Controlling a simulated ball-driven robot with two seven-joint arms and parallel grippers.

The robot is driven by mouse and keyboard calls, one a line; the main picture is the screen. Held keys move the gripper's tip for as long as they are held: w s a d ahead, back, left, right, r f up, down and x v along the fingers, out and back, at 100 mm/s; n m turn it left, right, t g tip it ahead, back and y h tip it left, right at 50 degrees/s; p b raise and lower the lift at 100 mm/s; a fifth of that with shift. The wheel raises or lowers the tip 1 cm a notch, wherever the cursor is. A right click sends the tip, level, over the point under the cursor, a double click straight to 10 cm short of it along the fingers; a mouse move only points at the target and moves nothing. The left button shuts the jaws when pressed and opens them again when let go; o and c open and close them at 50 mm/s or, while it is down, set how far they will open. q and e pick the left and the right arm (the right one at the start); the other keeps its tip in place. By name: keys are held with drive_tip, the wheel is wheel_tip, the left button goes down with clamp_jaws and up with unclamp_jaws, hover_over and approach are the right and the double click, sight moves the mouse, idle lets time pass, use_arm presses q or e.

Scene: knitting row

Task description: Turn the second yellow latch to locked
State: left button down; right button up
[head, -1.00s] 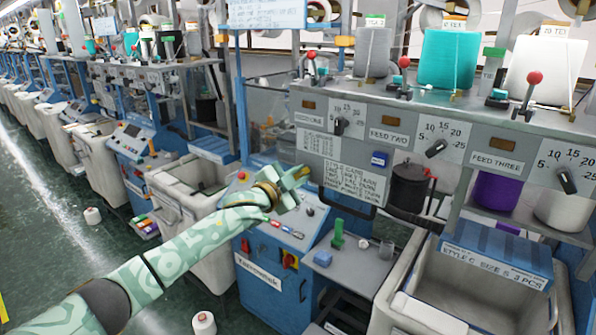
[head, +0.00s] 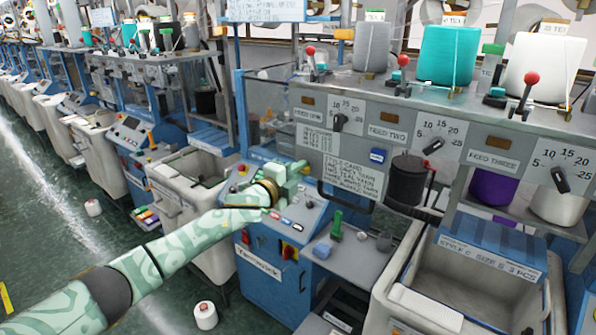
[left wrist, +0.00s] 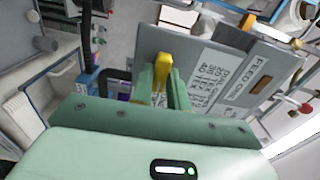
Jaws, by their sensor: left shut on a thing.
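A yellow latch (left wrist: 163,68) shows between the fingers of my left gripper (left wrist: 161,88) in the left wrist view, at the edge of the grey feed panel (left wrist: 215,65). The fingers are shut on it. In the head view my left gripper (head: 296,174) is just left of the panel's lower left part, and the latch is hidden there. I cannot tell whether the latch stands at locked. My right gripper is not in view.
The feed panel (head: 312,99) carries dials, labels and red-knobbed levers, with yarn cones (head: 447,55) above. A blue control console (head: 270,275) stands below my left gripper. A grey bin (head: 470,290) is at right. Green floor (head: 70,245) is open at left.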

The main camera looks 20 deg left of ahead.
use_arm(q)
drive_tip(key=shift+f, duration=0.15)
idle(0.3)
drive_tip(key=c, duration=1.4)
unclamp_jaws()
drive_tip(key=b+v, duration=0.2)
drive_tip(key=v, duration=1.4)
drive_tip(key=shift+s, duration=0.25)
